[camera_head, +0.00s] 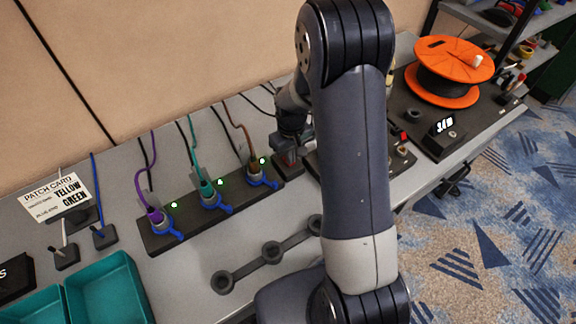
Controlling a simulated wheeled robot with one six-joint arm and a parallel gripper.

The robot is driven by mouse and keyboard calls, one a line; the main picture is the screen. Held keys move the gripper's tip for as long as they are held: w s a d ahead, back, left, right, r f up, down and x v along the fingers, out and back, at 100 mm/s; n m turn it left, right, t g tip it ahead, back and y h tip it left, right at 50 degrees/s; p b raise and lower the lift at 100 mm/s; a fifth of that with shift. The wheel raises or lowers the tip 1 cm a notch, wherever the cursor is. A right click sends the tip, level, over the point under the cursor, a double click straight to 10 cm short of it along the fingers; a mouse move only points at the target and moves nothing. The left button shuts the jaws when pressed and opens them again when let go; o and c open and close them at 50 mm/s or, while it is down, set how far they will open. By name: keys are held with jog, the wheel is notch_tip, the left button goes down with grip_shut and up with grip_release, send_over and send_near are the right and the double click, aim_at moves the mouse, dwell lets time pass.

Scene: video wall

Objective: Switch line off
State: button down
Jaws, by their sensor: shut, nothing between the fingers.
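My gripper (289,150) is at the upper middle, pointing down, shut and empty. It is over a small dark block (287,170) at the right end of the socket strip. No switch is clearly visible; my arm hides part of the bench.
A dark panel with a red button (394,131) is partly behind my arm. Teal bins (105,290), a patch card (57,197) and a three-ring grey bar (270,252) are on the bench.

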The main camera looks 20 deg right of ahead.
jog(key=shift+f, duration=0.3)
jog(key=shift+r+p, duration=2.2)
jog(key=shift+r, duration=1.35)
jog(key=shift+f, duration=0.15)
notch_tip(320, 180, down, 7)
jog(key=b, duration=0.5)
jog(key=shift+r, duration=0.3)
